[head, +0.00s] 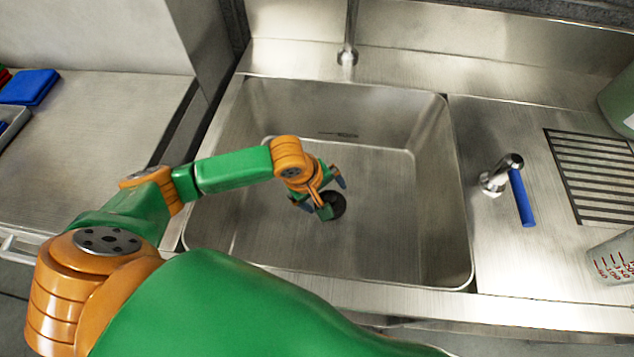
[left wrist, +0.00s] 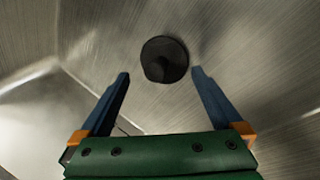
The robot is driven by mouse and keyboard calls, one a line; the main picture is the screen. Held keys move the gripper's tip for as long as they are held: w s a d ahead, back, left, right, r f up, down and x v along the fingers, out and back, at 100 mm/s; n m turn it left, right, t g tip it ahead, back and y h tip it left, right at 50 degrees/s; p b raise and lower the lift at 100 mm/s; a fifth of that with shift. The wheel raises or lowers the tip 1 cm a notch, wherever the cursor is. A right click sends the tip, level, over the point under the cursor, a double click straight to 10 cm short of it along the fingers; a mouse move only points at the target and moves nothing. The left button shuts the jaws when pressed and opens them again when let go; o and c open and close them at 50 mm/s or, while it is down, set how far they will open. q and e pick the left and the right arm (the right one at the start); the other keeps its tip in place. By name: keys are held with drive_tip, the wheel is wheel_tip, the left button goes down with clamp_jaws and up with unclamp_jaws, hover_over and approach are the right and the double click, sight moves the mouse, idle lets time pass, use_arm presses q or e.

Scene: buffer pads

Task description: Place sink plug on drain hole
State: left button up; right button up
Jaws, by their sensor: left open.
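The sink plug (head: 337,205) is a round black disc with a raised knob, lying on the floor of the steel sink (head: 390,220). It also shows in the left wrist view (left wrist: 165,60), just past the fingertips and roughly centred between them. My left gripper (head: 331,196) reaches down into the sink and is open at the plug, partly covering it in the head view. Its two blue fingers also show in the left wrist view (left wrist: 160,74), apart, with nothing held. No drain hole can be made out in either view. My right gripper is out of view.
A faucet spout (head: 347,52) stands behind the sink. A tap with a blue handle (head: 523,198) and a slotted grate (head: 595,175) are on the right counter, with a measuring cup (head: 612,258). The sink walls surround my left gripper.

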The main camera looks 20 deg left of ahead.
use_arm(q)
drive_tip(key=p+v, duration=0.2)
drive_tip(key=v, duration=0.8)
